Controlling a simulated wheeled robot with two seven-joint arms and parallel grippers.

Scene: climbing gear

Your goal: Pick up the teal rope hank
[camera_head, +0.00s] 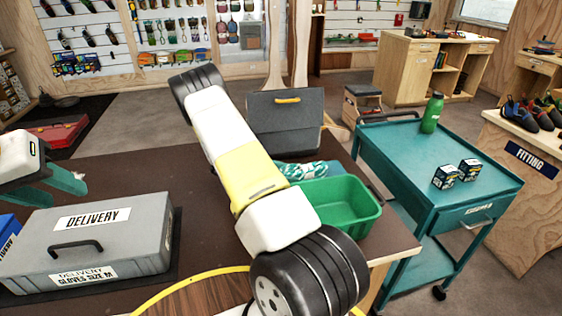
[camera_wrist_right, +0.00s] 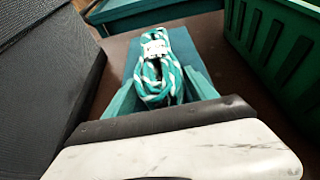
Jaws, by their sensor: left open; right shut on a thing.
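The teal rope hank (camera_wrist_right: 155,62), teal and white with a white wrap, lies lengthwise between the teal fingers of my right gripper (camera_wrist_right: 158,88) in the right wrist view. The fingers are shut on its near part. In the head view only part of the hank (camera_head: 308,170) shows past my right arm, which hides the right gripper. Whether the hank is clear of the surface under it I cannot tell. My left gripper (camera_head: 66,183) is open and empty, above and behind the grey delivery case (camera_head: 110,240).
A green bin (camera_head: 350,208) stands close to the right of the hank, and a dark grey case (camera_head: 290,135) with a yellow handle stands behind it. A flat blue-teal thing (camera_wrist_right: 186,48) lies under or behind the hank. A teal cart (camera_head: 450,205) stands beyond the brown table.

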